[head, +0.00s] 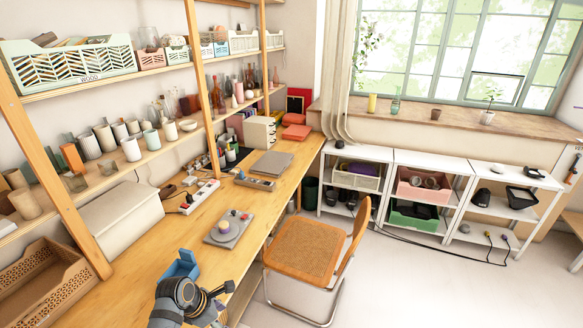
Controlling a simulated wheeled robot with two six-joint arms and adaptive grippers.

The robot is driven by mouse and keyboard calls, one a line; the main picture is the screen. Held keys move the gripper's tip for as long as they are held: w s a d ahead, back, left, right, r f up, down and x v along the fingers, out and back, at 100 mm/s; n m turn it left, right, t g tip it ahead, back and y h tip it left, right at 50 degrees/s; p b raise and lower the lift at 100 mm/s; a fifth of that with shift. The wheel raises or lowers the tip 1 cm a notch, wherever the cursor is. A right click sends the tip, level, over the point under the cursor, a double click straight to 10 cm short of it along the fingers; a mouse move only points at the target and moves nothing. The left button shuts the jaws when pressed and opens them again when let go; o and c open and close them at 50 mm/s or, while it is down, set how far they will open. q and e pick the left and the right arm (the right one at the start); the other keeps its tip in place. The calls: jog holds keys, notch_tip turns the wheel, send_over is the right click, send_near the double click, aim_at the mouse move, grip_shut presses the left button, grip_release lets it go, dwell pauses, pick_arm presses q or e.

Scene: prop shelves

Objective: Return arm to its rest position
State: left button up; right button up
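A dark grey jointed mechanism (190,296) with blue parts stands at the bottom edge of the head view, over the near end of the wooden desk. It looks like part of my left arm, folded close in. Small dark prongs at its right side may be the gripper, but I cannot make out whether they are open or shut. I see nothing held there. My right arm and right gripper do not show clearly in this view.
The wooden desk (140,268) runs along the shelves; a grey device with a round knob (229,228) and a power strip (200,197) lie on it. A wicker chair (303,252) stands right of it. White shelf units (397,157) line the window wall. The floor (430,290) at right is clear.

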pick_arm(q)
jog(key=a+f+m+y+b, duration=0.1)
jog(key=a+f+m, duration=0.25)
jog(key=f, duration=0.95)
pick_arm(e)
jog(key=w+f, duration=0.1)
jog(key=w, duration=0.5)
pick_arm(q)
jog(key=s+a+f+m+g+y+b, duration=0.1)
jog(key=s+a+f+m+y+b, duration=0.2)
jog(key=s+f+m, duration=1)
jog(key=s+a+f+m, duration=0.1)
jog(key=s+f+m, duration=0.3)
jog(key=s+f, duration=0.4)
jog(key=s+a+f+m+b, duration=0.1)
jog(key=s+f+m, duration=0.2)
jog(key=s+f, duration=0.5)
jog(key=s, duration=0.7)
jog(key=shift+a+f+m+g, duration=0.2)
jog(key=shift+a+m+g, duration=0.1)
jog(key=shift+a+m, duration=0.05)
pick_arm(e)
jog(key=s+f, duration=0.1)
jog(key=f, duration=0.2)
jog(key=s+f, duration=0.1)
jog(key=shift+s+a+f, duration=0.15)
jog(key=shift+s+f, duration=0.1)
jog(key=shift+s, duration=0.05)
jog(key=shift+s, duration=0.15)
